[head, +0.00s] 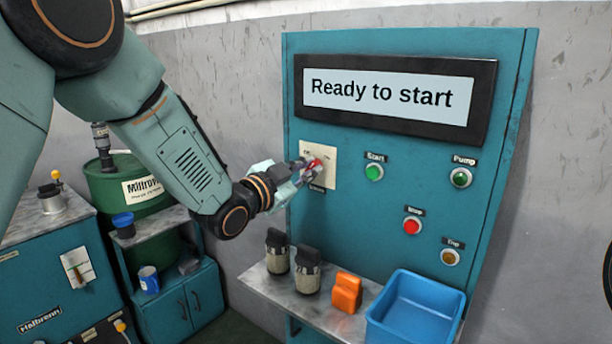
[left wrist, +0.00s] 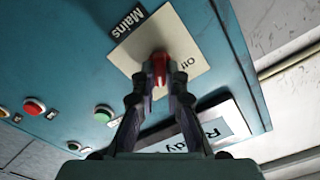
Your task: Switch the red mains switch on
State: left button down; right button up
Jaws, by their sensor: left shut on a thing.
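The red mains switch (head: 315,166) sits on a cream plate (head: 329,181) at the left of the teal panel. My left gripper (head: 302,174) reaches in from the left and is shut on the switch, covering part of it in the head view. In the left wrist view, the red switch (left wrist: 159,66) is between the fingertips of my left gripper (left wrist: 159,82). The plate there reads "Off" at one side, with a black "Mains" label (left wrist: 127,21) beside it. The display (head: 388,96) reads "Ready to start". My right gripper is out of view.
Right of the switch are the green Start button (head: 374,173), the red Stop button (head: 411,226), the Pump lamp (head: 460,177) and another lamp (head: 449,256). Below, a shelf (head: 262,284) holds two jars, an orange object (head: 346,292) and a blue bin (head: 418,285).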

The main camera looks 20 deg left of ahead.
pick_arm(q)
jog(key=shift+r+m+b, duration=0.2)
jog(key=shift+m+b, duration=0.1)
jog(key=shift+m, duration=0.4)
jog(key=c, duration=1.4)
grip_release()
jog(key=shift+w+d+f, duration=0.1)
jog(key=shift+f, duration=0.05)
jog(key=shift+v, duration=6.05)
